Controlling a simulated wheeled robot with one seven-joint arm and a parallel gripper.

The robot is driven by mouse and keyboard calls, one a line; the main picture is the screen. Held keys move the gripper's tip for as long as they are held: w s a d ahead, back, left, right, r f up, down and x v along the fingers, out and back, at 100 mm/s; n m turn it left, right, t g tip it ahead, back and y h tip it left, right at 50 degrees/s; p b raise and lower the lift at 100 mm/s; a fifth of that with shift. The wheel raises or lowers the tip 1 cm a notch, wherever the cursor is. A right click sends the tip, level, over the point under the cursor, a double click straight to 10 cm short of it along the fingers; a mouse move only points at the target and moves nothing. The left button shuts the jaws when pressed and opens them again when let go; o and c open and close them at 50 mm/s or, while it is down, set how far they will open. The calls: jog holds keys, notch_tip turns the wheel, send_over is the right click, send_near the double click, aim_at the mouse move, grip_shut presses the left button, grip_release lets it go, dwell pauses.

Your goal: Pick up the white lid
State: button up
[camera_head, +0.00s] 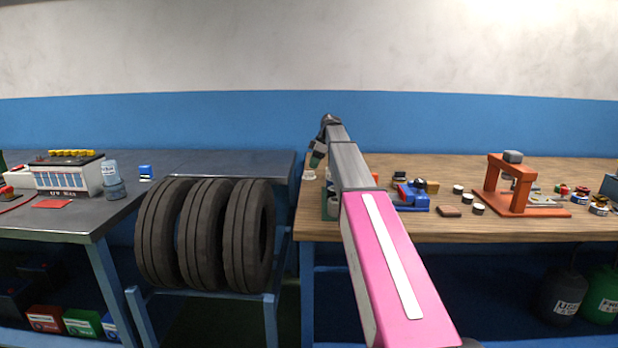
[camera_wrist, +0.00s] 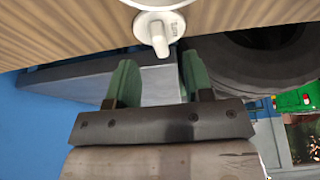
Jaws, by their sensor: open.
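The white lid (camera_wrist: 153,28) is a round disc with a raised knob or handle, on the wood-topped bench at the top of the wrist view. A small white object at the bench's left edge in the head view (camera_head: 309,175) appears to be the same lid. My gripper (camera_wrist: 157,66) is open, with its two green fingers apart and nothing between them. The lid's knob lies just beyond the fingertips, roughly in line with the gap. In the head view my gripper (camera_head: 317,155) is just above the lid and partly hides that area.
The wooden bench (camera_head: 450,232) carries a blue vise (camera_head: 412,198), an orange press (camera_head: 512,195) and several small rolls. Large black tires (camera_head: 205,235) stand to the left, between it and a grey metal bench (camera_head: 60,225). A blue-and-white wall is behind.

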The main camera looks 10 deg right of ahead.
aim_at(309, 174)
jog(key=x, duration=0.4)
jog(key=shift+a, duration=0.15)
grip_shut()
jog(key=shift+r, duration=0.15)
